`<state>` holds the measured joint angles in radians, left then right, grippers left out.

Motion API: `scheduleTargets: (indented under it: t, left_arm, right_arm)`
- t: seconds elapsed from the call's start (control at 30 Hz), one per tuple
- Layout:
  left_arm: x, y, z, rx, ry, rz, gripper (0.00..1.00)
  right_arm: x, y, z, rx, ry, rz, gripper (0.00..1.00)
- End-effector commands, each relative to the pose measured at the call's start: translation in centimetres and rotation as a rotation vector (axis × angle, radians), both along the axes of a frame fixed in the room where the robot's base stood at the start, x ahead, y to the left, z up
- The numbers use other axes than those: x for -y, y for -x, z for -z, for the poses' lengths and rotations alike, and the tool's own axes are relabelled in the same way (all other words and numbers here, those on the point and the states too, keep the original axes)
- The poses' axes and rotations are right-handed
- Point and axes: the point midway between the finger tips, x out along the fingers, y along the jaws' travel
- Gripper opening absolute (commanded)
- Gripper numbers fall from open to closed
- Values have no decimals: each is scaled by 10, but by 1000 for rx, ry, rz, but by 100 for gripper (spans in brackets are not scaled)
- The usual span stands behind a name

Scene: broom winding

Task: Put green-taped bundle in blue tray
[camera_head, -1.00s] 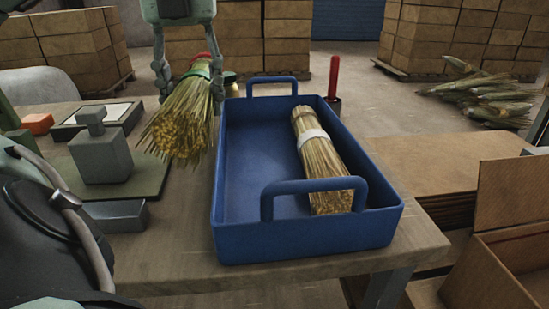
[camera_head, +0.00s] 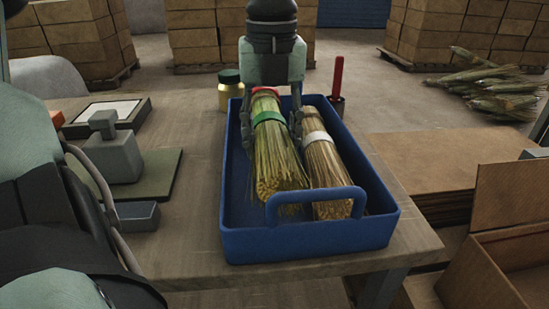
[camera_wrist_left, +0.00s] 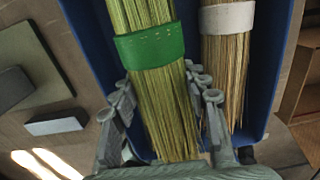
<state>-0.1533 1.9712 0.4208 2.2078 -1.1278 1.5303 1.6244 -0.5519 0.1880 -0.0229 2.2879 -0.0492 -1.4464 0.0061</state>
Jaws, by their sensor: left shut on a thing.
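The green-taped bundle (camera_head: 275,150) is a sheaf of yellow-green straw with a green band and a red top end. It is inside the outline of the blue tray (camera_head: 300,242), left of a white-taped bundle (camera_head: 325,160) lying there. My left gripper (camera_head: 271,125) is shut on the green-taped bundle near its band. The left wrist view shows the green band (camera_wrist_left: 150,46) and the fingers (camera_wrist_left: 160,115) on either side of the straw. Whether the bundle touches the tray floor is unclear. My right gripper is not seen.
A grey block (camera_head: 118,155) on a green mat and a small grey box (camera_head: 138,216) stand left of the tray. A yellow jar (camera_head: 230,92) is behind it. A red-handled tool (camera_head: 337,80) stands at its back right. The tray's left strip is free.

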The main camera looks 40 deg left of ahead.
Motion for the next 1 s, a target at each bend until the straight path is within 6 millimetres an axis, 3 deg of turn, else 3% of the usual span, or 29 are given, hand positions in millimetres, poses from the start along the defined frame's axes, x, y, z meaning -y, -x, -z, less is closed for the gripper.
scheduleTargets:
  t: [0.13,0.4,0.77,0.97,1.0]
  left_arm:
    - [4,-3,7,-1,2,1,11]
    - [4,-3,41,-1,2,-1,11]
    - [3,-3,44,1,0,-2,11]
    - [3,-3,46,1,1,-2,11]
    - [3,-3,45,0,0,-2,50]
  right_arm:
    - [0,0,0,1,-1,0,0]
    - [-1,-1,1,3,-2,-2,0]
    - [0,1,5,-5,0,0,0]
    - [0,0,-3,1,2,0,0]
    - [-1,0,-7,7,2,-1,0]
